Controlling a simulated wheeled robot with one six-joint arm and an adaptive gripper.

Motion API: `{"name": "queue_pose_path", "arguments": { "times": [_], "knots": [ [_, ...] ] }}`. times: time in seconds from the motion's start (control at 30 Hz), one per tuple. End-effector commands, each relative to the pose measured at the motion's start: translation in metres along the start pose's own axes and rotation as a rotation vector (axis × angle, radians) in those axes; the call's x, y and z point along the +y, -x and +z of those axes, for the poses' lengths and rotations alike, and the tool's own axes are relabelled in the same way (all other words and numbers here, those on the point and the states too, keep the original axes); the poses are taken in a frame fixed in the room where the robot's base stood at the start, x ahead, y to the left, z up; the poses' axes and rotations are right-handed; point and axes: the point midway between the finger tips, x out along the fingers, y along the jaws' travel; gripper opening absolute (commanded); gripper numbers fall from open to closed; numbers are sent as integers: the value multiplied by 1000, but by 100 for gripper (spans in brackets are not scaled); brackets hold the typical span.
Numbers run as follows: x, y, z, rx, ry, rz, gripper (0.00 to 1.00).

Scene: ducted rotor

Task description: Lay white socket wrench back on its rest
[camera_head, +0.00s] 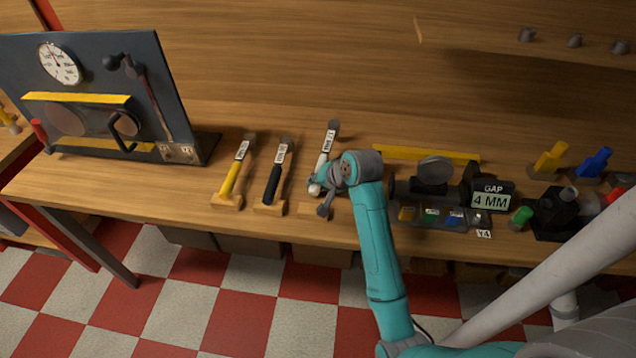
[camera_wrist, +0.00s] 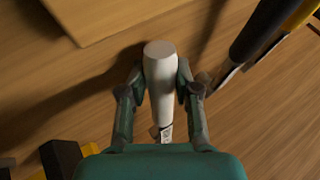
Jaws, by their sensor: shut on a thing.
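The white socket wrench (camera_head: 322,160) is at the middle of the bench, its labelled shaft and dark socket end pointing to the back. My gripper (camera_head: 328,186) is shut on its white handle. In the wrist view the handle (camera_wrist: 160,75) stands between both fingers of my gripper (camera_wrist: 160,85), its butt end free beyond them. A wooden rest (camera_head: 316,211) lies at the bench's front edge, partly hidden by my gripper. In the wrist view a wooden block edge (camera_wrist: 105,12) shows at upper left, apart from the handle. I cannot tell the wrench's exact height above the bench.
A black-handled wrench (camera_head: 272,185) and a yellow-handled wrench (camera_head: 232,178) lie on wooden rests to the left. A dark fixture with a "GAP 4 MM" display (camera_head: 491,200) and a parts tray (camera_head: 440,217) stand to the right. A dark gauge panel (camera_head: 90,95) stands at far left.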

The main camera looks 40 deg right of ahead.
Motion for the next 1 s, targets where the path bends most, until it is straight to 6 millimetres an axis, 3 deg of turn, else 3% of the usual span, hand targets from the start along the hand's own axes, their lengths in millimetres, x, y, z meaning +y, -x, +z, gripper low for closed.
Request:
{"name": "queue_pose_path", "arguments": {
  "times": [0.03,0.8,0.83,0.97,1.0],
  "knots": [
    [12,-13,12,-32,-8,25,0],
    [17,-22,18,-37,-6,22,0],
    [17,-22,18,-37,-7,22,61],
    [17,-22,18,-37,-7,23,93],
    [17,-22,17,-36,-8,23,93]
  ]
}}
